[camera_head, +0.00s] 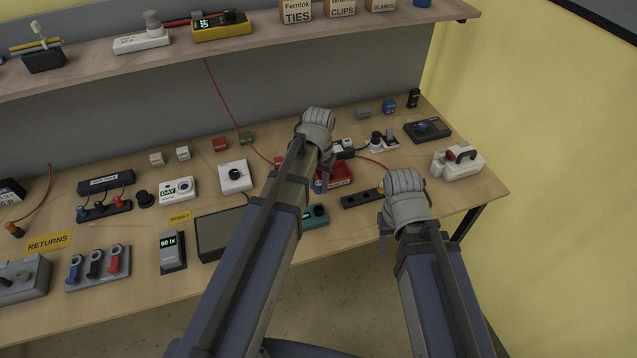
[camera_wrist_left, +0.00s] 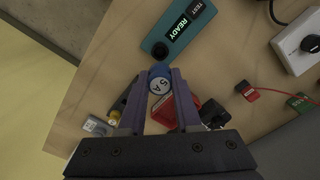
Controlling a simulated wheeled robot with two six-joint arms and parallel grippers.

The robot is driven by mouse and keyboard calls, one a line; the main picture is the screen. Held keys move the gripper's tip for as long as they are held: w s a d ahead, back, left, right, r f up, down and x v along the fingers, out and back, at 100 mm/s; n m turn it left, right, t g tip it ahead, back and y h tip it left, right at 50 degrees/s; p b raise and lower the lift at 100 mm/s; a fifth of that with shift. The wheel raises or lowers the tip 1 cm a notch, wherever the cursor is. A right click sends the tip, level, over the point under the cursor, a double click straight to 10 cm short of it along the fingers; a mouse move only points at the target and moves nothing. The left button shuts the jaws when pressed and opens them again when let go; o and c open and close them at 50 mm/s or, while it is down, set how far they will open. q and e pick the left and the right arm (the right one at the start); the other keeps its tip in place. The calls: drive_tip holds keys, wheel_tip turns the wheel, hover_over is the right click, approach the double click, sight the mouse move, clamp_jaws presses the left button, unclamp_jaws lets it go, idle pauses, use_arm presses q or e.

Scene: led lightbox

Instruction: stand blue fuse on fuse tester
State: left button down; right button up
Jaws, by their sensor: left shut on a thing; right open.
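The blue fuse (camera_wrist_left: 160,71), with a white "5 A" label, is between the fingertips of my left gripper (camera_wrist_left: 157,82), which is shut on it. In the head view a bit of the blue fuse (camera_head: 318,187) shows beside my left arm, above the bench near the red tray. The teal fuse tester (camera_wrist_left: 178,27) has a lit READY screen, a TEST label and a dark round part; the fuse is apart from it in the picture. The tester (camera_head: 316,215) is partly hidden by my left arm in the head view. My right gripper (camera_head: 384,238) is open near the front edge, its fingers mostly hidden.
A red tray (camera_head: 341,174) lies behind the tester, partly covered by my left arm. A dark strip (camera_head: 360,199) with a yellow piece lies between my arms. A white dial box (camera_head: 235,177) and a dark-screened box (camera_head: 222,232) stand to the left. A red cable crosses the bench.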

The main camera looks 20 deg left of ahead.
use_arm(q)
drive_tip(key=shift+f+b, duration=3.1)
drive_tip(key=shift+f, duration=0.3)
drive_tip(key=shift+f+b, duration=1)
drive_tip(key=shift+b, duration=0.05)
drive_tip(key=c, duration=0.5)
unclamp_jaws()
wheel_tip(320, 180, up, 8)
drive_tip(key=p, duration=0.8)
drive_tip(key=shift+r, duration=0.1)
drive_tip(key=shift+m+y, duration=0.6)
drive_tip(key=shift+m, duration=0.2)
drive_tip(key=s+d+f+b, duration=0.2)
drive_tip(key=s+d, duration=0.1)
drive_tip(key=s, duration=0.1)
drive_tip(key=s+d+f+b, duration=0.2)
drive_tip(key=s+d, duration=0.2)
drive_tip(key=s, duration=0.1)
drive_tip(key=s+d+f+b, duration=0.2)
drive_tip(key=s+d, duration=0.1)
drive_tip(key=s, duration=0.2)
drive_tip(key=shift+s+d+f, duration=0.15)
drive_tip(key=shift+d+f, duration=0.05)
drive_tip(key=shift+d, duration=0.05)
